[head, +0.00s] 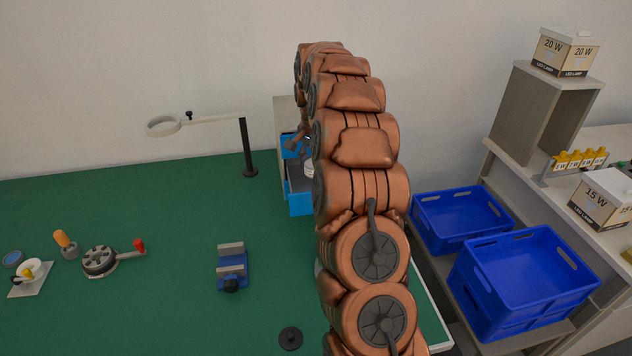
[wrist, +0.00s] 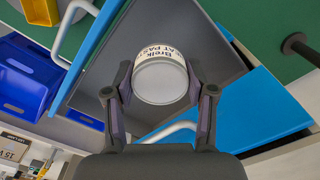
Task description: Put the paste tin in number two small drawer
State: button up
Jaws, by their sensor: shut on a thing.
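The paste tin (wrist: 160,83) is a short round tin with a pale grey face and a printed label reading partly "PASTE". My gripper (wrist: 160,100) is shut on it, with one finger on each side. Below the tin in the wrist view lies the grey inside of an open drawer (wrist: 100,85) with a blue front. In the head view the small drawer cabinet (head: 284,112) stands at the back of the green table, with a blue drawer front (head: 300,204) pulled out. My arm hides much of the cabinet and gripper there. I cannot read any drawer number.
A magnifier on a stand (head: 247,150) is left of the cabinet. A blue vise (head: 232,268) and a round fixture with a red handle (head: 100,262) sit on the table. Blue crates (head: 525,285) and a shelf of lamp boxes (head: 565,50) are at right.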

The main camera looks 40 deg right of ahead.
aim_at(312, 175)
jog(key=f, duration=0.2)
jog(key=f+p, duration=0.1)
jog(key=shift+w+a+f, duration=0.1)
jog(key=shift+a+f, duration=0.1)
jog(key=shift+f, duration=0.2)
notch_tip(312, 175, down, 3)
jog(key=shift+f+p, duration=0.1)
jog(key=shift+p, duration=0.65)
jog(key=shift+f, duration=0.3)
jog(key=shift+f, duration=0.2)
jog(key=o, duration=1.3)
jog(key=shift+r, duration=0.1)
